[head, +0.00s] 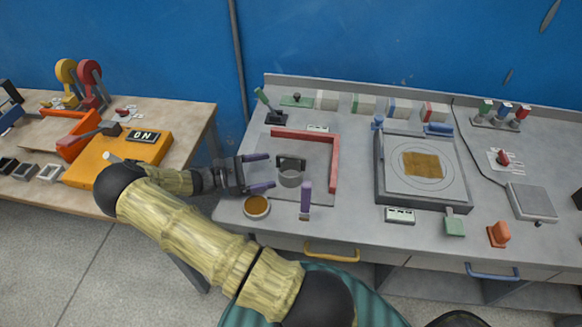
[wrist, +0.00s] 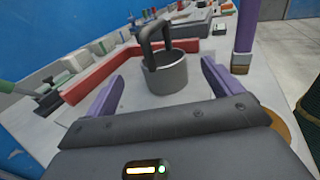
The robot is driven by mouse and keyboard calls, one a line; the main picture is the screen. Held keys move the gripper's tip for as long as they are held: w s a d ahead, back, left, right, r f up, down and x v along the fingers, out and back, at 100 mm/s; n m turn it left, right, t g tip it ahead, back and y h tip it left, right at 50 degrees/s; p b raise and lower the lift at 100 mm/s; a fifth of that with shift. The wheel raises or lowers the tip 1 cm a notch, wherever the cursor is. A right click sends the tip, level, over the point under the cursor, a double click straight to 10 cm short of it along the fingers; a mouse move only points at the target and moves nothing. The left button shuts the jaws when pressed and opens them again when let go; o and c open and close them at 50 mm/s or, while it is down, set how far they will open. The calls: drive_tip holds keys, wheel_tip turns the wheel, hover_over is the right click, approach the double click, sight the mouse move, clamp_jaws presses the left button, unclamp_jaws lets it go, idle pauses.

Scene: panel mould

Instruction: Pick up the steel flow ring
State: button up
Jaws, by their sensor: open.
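The steel flow ring (head: 290,178) is a short grey cylinder with a dark upright handle, standing on a light plate on the grey bench in the head view. It also shows in the wrist view (wrist: 166,76), upright, straight ahead between my fingers. My gripper (head: 261,172) is open, with purple fingers, just left of the ring in the head view. In the wrist view my gripper (wrist: 160,88) has one finger on each side of the ring, with a gap to it on both sides. The fingers do not visibly touch it.
A red L-shaped fence (head: 333,165) stands behind and right of the ring. A round dish with orange-brown contents (head: 257,206) and a purple-handled tool (head: 305,197) are near the front edge. A square machine with a round plate (head: 391,175) is farther right.

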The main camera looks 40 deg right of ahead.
sight(290, 168)
drive_tip(key=shift+x, duration=1.65)
drive_tip(key=shift+p, duration=0.3)
drive_tip(key=x, duration=0.1)
drive_tip(key=p+x, duration=0.1)
drive_tip(key=x, duration=0.1)
drive_tip(key=p+x, duration=0.1)
drive_tip(key=x, duration=0.1)
drive_tip(key=shift+s+f, duration=0.1)
drive_tip(key=shift+f, duration=0.3)
drive_tip(key=shift+c, duration=0.4)
drive_tip(key=c, duration=1.1)
wheel_tip(290, 168, up, 10)
drive_tip(key=shift+b, duration=0.7)
